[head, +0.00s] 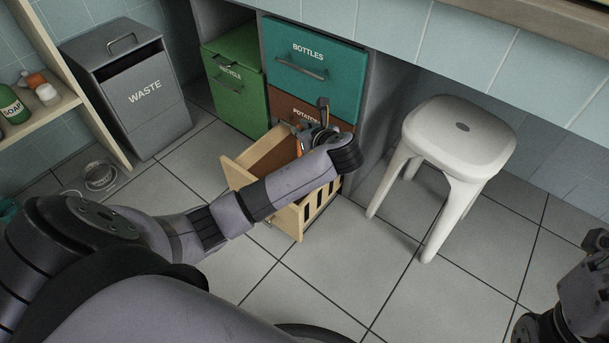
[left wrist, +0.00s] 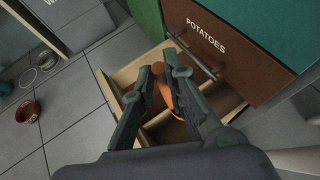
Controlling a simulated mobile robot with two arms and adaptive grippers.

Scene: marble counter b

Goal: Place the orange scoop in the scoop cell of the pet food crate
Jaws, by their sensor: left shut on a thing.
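The orange scoop (left wrist: 165,95) is between the fingers of my left gripper (left wrist: 168,76) in the left wrist view, largely hidden by them. A sliver of the scoop (head: 300,147) shows beside the gripper in the head view. The left gripper (head: 318,122) is shut on it, over the light wooden pull-out crate (head: 235,172). The crate (left wrist: 112,98) has an inner divider; its far compartments are partly hidden by my gripper. Whether the scoop touches the crate floor cannot be told. My right gripper (head: 585,280) is at the lower right edge, apart from the crate, its jaws unclear.
The brown POTATOES front (left wrist: 215,45) and its bar handle stand right behind the crate. A white stool (head: 455,140) stands to the right. A grey WASTE bin (head: 135,95), a metal bowl (head: 98,176) and a red bowl (left wrist: 27,111) are to the left. Floor in front is clear.

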